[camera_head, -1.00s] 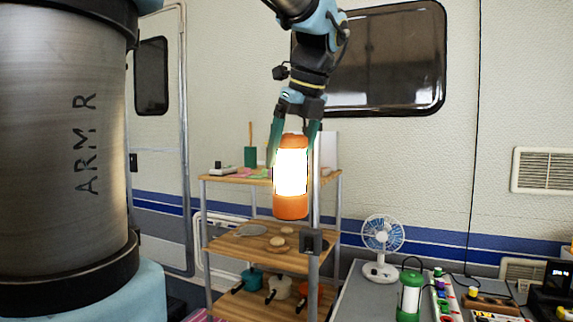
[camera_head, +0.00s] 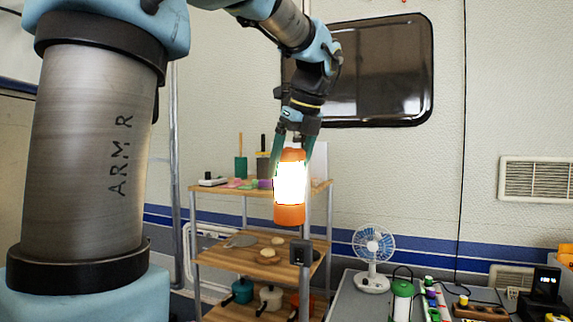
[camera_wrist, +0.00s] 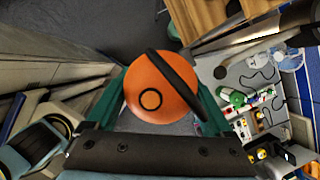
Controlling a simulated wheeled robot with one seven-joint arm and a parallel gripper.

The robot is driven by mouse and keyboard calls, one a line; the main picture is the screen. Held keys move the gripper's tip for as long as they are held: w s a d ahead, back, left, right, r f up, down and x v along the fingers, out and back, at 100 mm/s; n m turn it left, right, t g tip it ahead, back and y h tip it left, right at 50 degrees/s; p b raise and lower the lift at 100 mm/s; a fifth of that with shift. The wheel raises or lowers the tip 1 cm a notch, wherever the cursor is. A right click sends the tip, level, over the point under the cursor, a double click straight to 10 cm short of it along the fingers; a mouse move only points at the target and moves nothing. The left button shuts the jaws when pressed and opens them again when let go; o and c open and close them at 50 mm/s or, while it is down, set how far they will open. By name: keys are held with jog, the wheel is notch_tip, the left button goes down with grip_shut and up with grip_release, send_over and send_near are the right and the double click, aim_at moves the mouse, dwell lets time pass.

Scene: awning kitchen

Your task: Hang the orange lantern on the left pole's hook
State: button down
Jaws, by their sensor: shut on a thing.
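The orange lantern (camera_head: 289,215), with a bright glowing middle, is upright in the air in the head view. My gripper (camera_head: 291,158) is shut on its upper part from above, one green finger on each side. The wrist view looks down on the lantern's round orange top (camera_wrist: 150,88) and its black handle, with the green fingers on either side. No hook can be made out, and I cannot identify the left pole.
A wooden shelf unit (camera_head: 230,249) with pots and boards stands behind the lantern. At the right, a grey table (camera_head: 345,300) carries a fan (camera_head: 373,248), a green lantern (camera_head: 402,289) and small devices. A trailer wall with a dark window (camera_head: 385,70) closes the back.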

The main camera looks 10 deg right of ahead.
jog(key=shift+w+d+f, duration=0.1)
jog(key=shift+w+d, duration=0.3)
jog(key=shift+w, duration=0.35)
jog(key=shift+w+d, duration=0.4)
jog(key=shift+w, duration=0.35)
jog(key=shift+w+d+f+p, duration=0.3)
jog(key=shift+w+f+p, duration=0.2)
jog(key=shift+p, duration=0.3)
jog(key=shift+w+f, duration=0.1)
